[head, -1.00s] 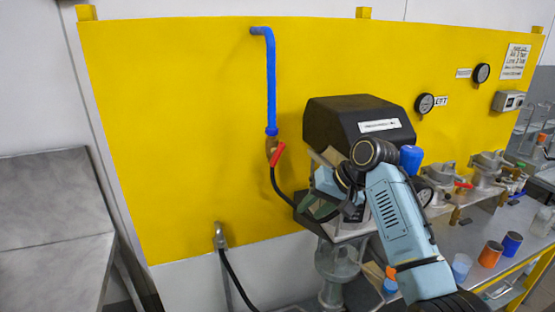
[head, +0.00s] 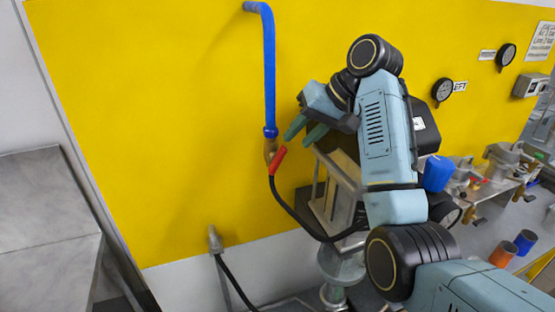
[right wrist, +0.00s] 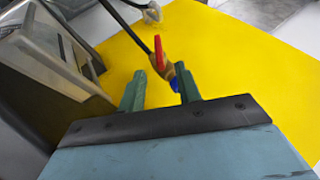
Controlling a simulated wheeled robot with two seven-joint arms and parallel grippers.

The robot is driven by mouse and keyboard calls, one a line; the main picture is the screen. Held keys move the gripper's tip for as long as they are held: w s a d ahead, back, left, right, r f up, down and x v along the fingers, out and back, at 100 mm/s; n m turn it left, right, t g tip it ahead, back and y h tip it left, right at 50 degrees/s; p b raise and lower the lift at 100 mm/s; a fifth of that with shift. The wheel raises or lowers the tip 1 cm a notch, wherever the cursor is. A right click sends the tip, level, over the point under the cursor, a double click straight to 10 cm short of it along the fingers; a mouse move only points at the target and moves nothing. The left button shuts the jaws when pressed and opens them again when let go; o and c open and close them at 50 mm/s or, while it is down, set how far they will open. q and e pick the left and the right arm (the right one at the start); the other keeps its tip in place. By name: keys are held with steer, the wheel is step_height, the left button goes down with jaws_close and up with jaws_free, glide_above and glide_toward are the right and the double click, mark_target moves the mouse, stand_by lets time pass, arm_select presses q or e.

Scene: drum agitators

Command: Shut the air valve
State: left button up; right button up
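The air valve is a brass body (head: 269,148) with a red lever (head: 278,160), at the lower end of a blue pipe (head: 268,75) on the yellow panel. A black hose leaves the valve's lower end. My right gripper (head: 288,138) is open, its green fingers pointing at the valve from the right. In the right wrist view the red lever (right wrist: 159,52) and brass body (right wrist: 170,70) show beyond and between the open fingers (right wrist: 160,88). I see no contact. My left gripper is out of view.
A metal-framed unit (head: 337,190) with a black housing stands right of the valve, close beside my right arm. Gauges (head: 442,91), cups (head: 524,243) and a metal bench are farther right. The yellow panel (head: 150,130) left of the valve is clear.

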mark_target(284, 154)
steer(key=b+x, duration=0.1)
steer(key=x, duration=0.3)
steer(key=shift+a+f, duration=0.1)
steer(key=shift+f, duration=0.2)
steer(key=p+x, duration=0.1)
steer(key=x, duration=0.2)
steer(key=shift+w+a+f, duration=0.2)
steer(key=shift+a+f, duration=0.2)
steer(key=shift+f, duration=0.15)
steer(key=shift+w+a+f, duration=0.1)
steer(key=shift+a+f, duration=0.1)
steer(key=shift+f, duration=0.05)
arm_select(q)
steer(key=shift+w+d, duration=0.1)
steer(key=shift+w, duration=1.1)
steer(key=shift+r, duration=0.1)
arm_select(e)
steer(key=shift+c, duration=0.4)
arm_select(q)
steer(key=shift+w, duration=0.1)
arm_select(e)
jaws_close()
